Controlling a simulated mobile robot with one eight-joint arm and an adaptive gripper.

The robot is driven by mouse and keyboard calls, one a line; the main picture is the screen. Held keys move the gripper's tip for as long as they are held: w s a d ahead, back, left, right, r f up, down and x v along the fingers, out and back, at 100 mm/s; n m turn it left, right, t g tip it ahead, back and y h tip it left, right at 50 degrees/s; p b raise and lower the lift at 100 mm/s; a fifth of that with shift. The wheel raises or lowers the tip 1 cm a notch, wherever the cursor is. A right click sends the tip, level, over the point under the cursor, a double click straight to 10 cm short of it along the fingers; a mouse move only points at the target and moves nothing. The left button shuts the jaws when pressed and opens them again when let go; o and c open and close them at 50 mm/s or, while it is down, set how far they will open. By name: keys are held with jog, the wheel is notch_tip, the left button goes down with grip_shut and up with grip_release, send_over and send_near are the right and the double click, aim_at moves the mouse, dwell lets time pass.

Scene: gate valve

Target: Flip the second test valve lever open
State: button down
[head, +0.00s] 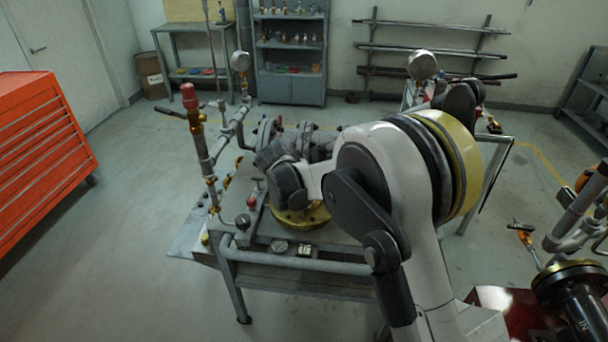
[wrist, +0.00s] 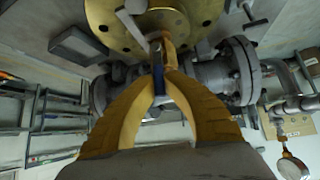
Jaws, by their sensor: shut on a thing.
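In the wrist view, the yellow fingers of my gripper (wrist: 165,62) meet around a small lever with a blue grip (wrist: 158,84). The lever's grip shows between the fingers and runs up toward a brass flange (wrist: 205,12). A grey bar (wrist: 131,24) crosses the flange just left of the fingertips. I cannot tell from this how far the lever is turned. In the head view, my arm covers much of the valve, and the fingers and lever are hidden. Part of the brass flange shows there (head: 300,219) on the steel bench.
Grey flanged pipework (wrist: 222,72) lies close behind the fingers. The bench (head: 300,268) has a front rail, a red-topped upright pipe (head: 190,100) at left and small gauges. A red tool cabinet (head: 40,145) stands far left. The floor between is clear.

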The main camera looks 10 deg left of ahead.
jog(key=c, duration=1.4)
grip_release()
jog(key=shift+f, duration=0.1)
jog(key=shift+c, duration=0.2)
jog(key=v, duration=1.2)
